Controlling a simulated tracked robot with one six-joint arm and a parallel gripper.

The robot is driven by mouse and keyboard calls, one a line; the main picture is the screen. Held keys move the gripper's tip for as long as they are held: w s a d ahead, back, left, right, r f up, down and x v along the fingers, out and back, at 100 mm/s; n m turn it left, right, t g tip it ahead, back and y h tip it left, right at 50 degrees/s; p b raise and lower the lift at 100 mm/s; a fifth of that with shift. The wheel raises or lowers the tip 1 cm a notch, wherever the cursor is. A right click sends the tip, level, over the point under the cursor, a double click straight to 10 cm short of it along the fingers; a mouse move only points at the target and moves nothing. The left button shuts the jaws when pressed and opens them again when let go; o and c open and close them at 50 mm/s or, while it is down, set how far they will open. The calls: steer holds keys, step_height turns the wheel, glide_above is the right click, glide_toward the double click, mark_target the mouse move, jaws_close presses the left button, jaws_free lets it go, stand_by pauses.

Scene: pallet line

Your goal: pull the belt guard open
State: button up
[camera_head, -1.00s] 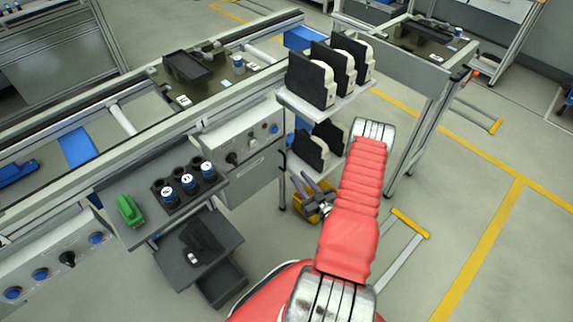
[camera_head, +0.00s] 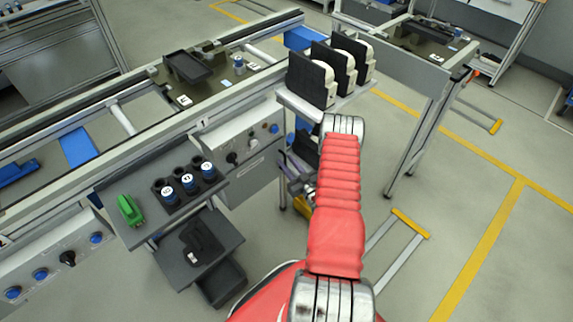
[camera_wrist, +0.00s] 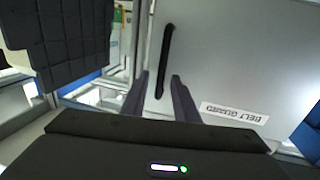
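The belt guard (camera_wrist: 225,60) is a flat light-grey panel filling the right of the wrist view, with a white "BELT GUARD" label (camera_wrist: 234,113) that reads upside down. A black bar handle (camera_wrist: 165,50) runs nearly upright along its left part. My gripper (camera_wrist: 159,77) is open, one finger on each side of the handle's lower end in the picture. I cannot tell whether the fingers touch it. In the head view the guard (camera_head: 252,180) is the grey front below a control panel, and my gripper (camera_head: 289,163) is just right of it, partly hidden by my arm.
A rack shelf (camera_head: 318,112) with several black-and-white parts stands above and right of my gripper. The control panel (camera_head: 240,140) has knobs and buttons. A side shelf (camera_head: 140,235) holds a green part and blue-topped cylinders. Open floor lies to the right.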

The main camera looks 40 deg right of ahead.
steer(key=shift+c, duration=0.4)
jaws_close()
steer(key=shift+a, duration=0.15)
